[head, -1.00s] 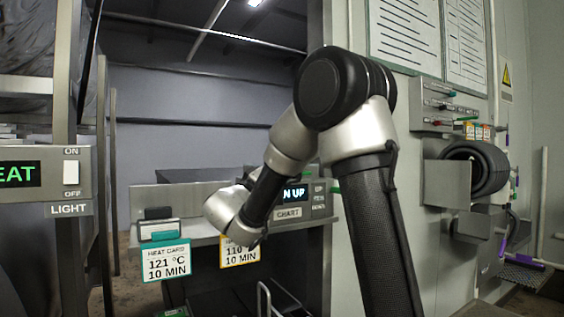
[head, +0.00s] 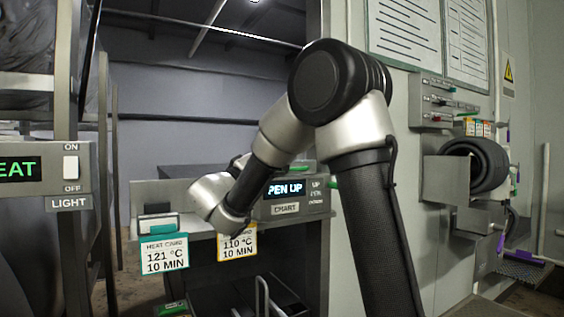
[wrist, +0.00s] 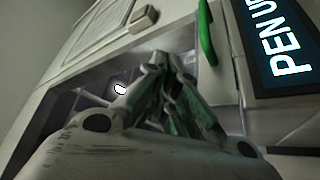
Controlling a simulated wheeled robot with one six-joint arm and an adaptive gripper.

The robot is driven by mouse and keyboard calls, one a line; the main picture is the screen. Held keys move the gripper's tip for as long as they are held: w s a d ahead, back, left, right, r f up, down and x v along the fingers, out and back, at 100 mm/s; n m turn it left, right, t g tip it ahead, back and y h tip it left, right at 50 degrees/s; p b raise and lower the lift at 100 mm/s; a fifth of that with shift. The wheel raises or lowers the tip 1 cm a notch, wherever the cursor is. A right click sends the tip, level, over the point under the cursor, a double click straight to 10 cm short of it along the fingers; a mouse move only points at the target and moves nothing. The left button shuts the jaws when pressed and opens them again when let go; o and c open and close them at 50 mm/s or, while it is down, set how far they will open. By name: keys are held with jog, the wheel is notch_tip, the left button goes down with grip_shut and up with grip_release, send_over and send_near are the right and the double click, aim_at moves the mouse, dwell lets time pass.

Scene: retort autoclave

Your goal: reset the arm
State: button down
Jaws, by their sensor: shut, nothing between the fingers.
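My gripper (wrist: 165,75) shows in the wrist view with its fingers drawn together and nothing held between them. In that view a display reading "PEN UP" (wrist: 283,40) is at the upper right, and a green handle (wrist: 207,33) lies just beyond the fingers. In the head view my arm bends over from the right and its wrist is in front of the shelf, left of the chart unit (head: 318,205). The fingers are hidden behind the wrist there.
A teal heat card (head: 164,255) and a yellow heat card (head: 237,245) hang at the shelf's front. A light switch panel (head: 70,180) stands at the left. A rack holding a black coiled roll (head: 475,165) is on the right wall.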

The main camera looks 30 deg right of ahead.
jog(key=a+f, duration=0.4)
jog(key=a, duration=0.2)
jog(key=s+d+f+g+y, duration=0.3)
jog(key=s+d+g+y, duration=0.1)
jog(key=s+d, duration=0.45)
jog(key=s+d+f+g+y, duration=0.4)
jog(key=s+d+g, duration=0.1)
jog(key=s+d, duration=0.35)
jog(key=s+a+f+n+y, duration=0.2)
jog(key=s+f+y, duration=0.4)
jog(key=s, duration=0.4)
jog(key=s+a+f+n+t+y, duration=0.2)
jog(key=s+a+f+t+y, duration=0.2)
jog(key=a, duration=0.5)
notch_tip(320, 180, down, 3)
jog(key=y, duration=0.2)
jog(key=shift+s+a+t+y, duration=0.15)
jog(key=shift+s+t+y, duration=0.15)
jog(key=shift+s, duration=0.05)
